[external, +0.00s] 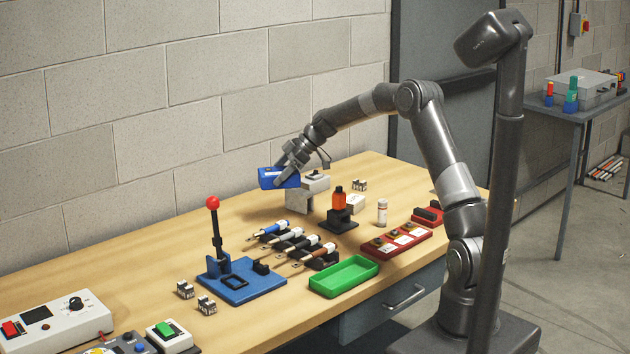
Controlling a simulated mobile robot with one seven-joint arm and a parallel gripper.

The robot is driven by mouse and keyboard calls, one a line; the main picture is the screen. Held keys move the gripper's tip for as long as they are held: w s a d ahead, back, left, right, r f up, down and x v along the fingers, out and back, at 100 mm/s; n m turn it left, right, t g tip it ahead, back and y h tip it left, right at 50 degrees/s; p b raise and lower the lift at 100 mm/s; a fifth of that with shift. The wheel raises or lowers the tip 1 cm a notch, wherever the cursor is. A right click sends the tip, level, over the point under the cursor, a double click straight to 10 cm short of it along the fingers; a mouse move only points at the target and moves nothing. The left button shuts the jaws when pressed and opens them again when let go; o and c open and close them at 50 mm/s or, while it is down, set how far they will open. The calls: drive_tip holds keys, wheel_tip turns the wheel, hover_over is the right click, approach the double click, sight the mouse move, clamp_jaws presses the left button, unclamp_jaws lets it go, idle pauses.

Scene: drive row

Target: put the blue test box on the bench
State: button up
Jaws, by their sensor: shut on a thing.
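The blue test box (272,182) is held in my gripper (284,174) above the far part of the wood-topped bench (130,270). My gripper is shut on the box, and its fingers cover part of the box's top and right side. The box looks clear of the bench top, just left of a pale grey device on a stand (314,183). I cannot tell whether the box touches that device.
A blue press with a red knob (213,203), several screwdriver-like tools (300,243), a green tray (344,276) and a red tray (396,240) stand on the bench. An orange bottle (338,202) is near the middle. The bench's left back is bare.

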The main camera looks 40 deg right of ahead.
drive_tip(key=w+a+f, duration=0.1)
drive_tip(key=a+f, duration=0.1)
drive_tip(key=a, duration=0.4)
drive_tip(key=a+f+n, duration=0.1)
drive_tip(key=a+f, duration=0.1)
drive_tip(key=a, duration=0.5)
drive_tip(key=w+a+f+n+g, duration=0.1)
drive_tip(key=a+f, duration=0.1)
drive_tip(key=a, duration=0.5)
drive_tip(key=shift+w+a+f+y, duration=0.25)
drive_tip(key=shift+w+f+y, duration=0.05)
drive_tip(key=shift+w, duration=0.05)
drive_tip(key=shift+w+a+f, duration=0.1)
drive_tip(key=shift+f, duration=2)
drive_tip(key=o, duration=1.3)
drive_tip(key=shift+f, duration=0.15)
